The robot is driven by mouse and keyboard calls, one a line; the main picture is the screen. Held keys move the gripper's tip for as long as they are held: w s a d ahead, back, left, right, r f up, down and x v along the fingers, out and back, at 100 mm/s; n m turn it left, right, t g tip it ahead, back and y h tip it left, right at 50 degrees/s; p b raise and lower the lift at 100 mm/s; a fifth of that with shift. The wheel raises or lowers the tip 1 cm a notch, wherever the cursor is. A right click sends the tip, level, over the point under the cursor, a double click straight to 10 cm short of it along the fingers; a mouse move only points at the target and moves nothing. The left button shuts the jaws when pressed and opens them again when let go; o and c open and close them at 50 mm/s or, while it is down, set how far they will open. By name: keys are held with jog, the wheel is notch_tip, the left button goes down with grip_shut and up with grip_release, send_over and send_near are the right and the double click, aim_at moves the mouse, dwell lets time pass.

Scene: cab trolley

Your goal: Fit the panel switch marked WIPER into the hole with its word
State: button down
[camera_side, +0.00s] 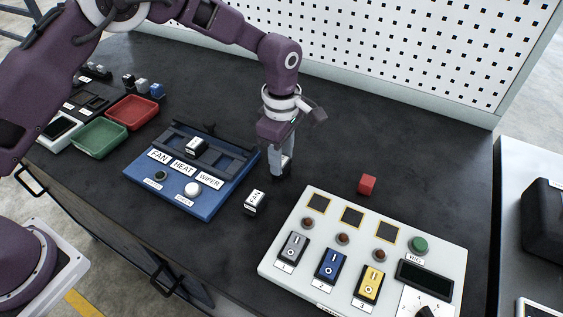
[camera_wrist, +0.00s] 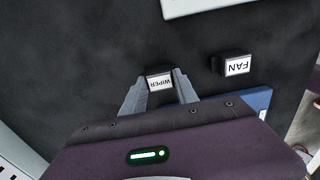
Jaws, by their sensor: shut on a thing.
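My gripper (camera_side: 281,172) points down over the dark bench, to the right of the blue panel (camera_side: 176,198). In the wrist view, its two fingers are shut on the WIPER switch (camera_wrist: 159,82), a black block with a white label. Whether the switch touches the bench is hard to tell. The panel has a dark strip of holes above the labels FAN, HEAT and WIPER (camera_side: 209,181). A switch (camera_side: 195,146) sits in the strip above HEAT; its word is unreadable. The FAN switch (camera_side: 254,201) lies on the bench between panel and gripper; it also shows in the wrist view (camera_wrist: 236,65).
A white control box (camera_side: 330,276) with coloured rockers stands at the front right. A small red cube (camera_side: 367,184) lies behind it. Green (camera_side: 99,139) and red (camera_side: 132,112) trays are at the left. A pegboard (camera_side: 390,50) rises at the back. The bench behind the gripper is clear.

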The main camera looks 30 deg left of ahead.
notch_tip(320, 180, up, 14)
dwell(0.5)
dwell(0.6)
jog(key=s+a+f, duration=0.1)
jog(key=s+a, duration=0.5)
jog(key=a, duration=0.6)
jog(key=shift+d+f, duration=0.15)
jog(key=shift+f, duration=2.45)
jog(key=shift+d+f, duration=0.1)
jog(key=shift+f, duration=2.5)
jog(key=shift+f, duration=0.25)
jog(key=c, duration=0.9)
grip_release()
jog(key=shift+o, duration=0.2)
